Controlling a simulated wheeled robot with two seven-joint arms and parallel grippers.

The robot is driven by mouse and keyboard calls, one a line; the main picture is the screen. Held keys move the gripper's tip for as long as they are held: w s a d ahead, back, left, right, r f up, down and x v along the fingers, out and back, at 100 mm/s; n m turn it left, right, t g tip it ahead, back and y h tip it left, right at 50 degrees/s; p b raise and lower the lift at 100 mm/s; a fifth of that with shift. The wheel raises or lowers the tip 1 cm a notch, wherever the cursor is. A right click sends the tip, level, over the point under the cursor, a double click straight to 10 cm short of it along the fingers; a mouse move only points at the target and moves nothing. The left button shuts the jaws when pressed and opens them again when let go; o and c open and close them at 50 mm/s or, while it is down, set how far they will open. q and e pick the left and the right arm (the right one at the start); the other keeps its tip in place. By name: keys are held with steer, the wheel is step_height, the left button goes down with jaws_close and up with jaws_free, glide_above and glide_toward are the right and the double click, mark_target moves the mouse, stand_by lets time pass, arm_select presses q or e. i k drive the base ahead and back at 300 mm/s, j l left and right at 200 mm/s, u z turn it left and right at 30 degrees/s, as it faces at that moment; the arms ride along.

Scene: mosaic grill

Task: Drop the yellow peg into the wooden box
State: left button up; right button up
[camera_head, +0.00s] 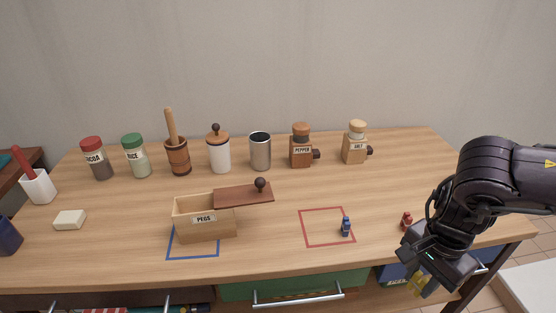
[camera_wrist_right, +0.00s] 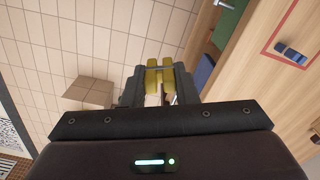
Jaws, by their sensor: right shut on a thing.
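The yellow peg (camera_wrist_right: 153,80) is between the fingers of my right gripper (camera_wrist_right: 160,85) in the wrist view. In the head view, my right gripper (camera_head: 430,272) is shut on the yellow peg (camera_head: 418,284) at the lower right, by the table's front edge. The wooden box (camera_head: 204,230), labelled PEGS, stands on the table left of centre, far to the left of the gripper. Its lid (camera_head: 240,196) with a dark knob lies off to the right, leaving the left part of the box open. Its inside is mostly hidden. My left gripper is not in view.
Jars, a mortar, a metal cup and two mills (camera_head: 301,148) line the back. A white block (camera_head: 70,220) lies left. The front middle is clear.

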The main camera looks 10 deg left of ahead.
mark_target(206, 220)
steer(key=l+u, duration=0.1)
steer(key=u, duration=0.3)
steer(key=l+u, duration=0.1)
steer(key=u, duration=0.7)
steer(key=l+u, duration=0.15)
steer(key=u, duration=0.3)
steer(key=i+l+u, duration=0.1)
steer(key=i+l, duration=0.15)
steer(key=l, duration=0.1)
